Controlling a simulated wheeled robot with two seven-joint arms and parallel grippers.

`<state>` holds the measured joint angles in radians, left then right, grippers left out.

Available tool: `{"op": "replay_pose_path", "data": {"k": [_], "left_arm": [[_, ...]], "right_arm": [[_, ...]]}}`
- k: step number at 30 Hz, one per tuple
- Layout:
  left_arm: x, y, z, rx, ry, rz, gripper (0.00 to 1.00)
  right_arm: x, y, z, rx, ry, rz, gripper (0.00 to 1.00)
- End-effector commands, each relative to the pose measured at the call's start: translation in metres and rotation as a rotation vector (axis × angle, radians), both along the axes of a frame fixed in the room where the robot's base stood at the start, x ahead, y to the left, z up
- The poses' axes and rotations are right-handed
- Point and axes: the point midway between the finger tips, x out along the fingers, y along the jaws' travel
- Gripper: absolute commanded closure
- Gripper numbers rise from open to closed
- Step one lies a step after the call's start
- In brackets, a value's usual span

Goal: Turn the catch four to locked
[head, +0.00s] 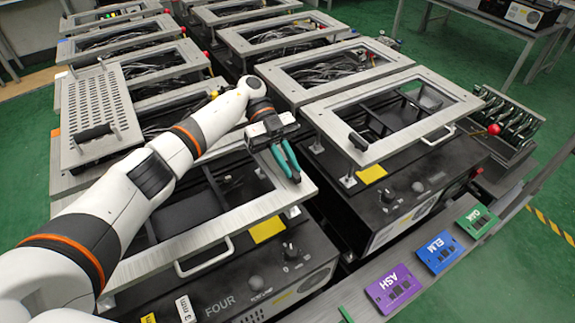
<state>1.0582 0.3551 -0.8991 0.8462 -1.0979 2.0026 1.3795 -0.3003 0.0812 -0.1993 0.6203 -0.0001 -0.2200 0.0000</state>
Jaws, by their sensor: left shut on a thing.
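The unit marked FOUR (220,303) stands at the front, its pale metal frame (215,238) on top. My left gripper (293,178) reaches over the right end of this frame with its teal fingers pointing down. The fingers are close together, shut on a small part that they mostly hide. It sits where catch four would be, but its shape and position cannot be read. A round black knob (291,250) is on the unit's front panel. My right gripper is not in view.
A neighbouring framed unit (440,103) with a black handle (358,141) stands close on the right. A perforated metal plate (95,108) lies at the left. Purple ASH (394,288), blue ELM (440,252) and green OAK (478,221) plates lie along the front rail.

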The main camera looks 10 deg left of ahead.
Motion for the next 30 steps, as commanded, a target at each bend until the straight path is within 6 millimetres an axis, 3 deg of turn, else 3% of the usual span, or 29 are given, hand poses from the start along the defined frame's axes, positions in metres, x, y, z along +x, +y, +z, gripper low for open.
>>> {"op": "replay_pose_path", "data": {"k": [9,10,13,23,30], "left_arm": [[-0.001,-0.001,-0.001,0.000,0.002,-0.006,1.00],[-0.001,-0.001,-0.001,0.000,0.002,-0.006,0.82],[-0.001,-0.001,-0.001,-0.001,0.002,-0.005,0.66],[0.000,0.000,0.002,0.000,0.000,-0.002,0.65],[0.000,0.000,0.038,-0.001,-0.004,-0.004,0.65]], "right_arm": [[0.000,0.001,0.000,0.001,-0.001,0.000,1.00],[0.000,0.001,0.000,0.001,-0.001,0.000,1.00],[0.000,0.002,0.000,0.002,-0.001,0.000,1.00],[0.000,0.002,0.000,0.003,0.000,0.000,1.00],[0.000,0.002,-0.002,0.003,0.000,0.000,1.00]]}}
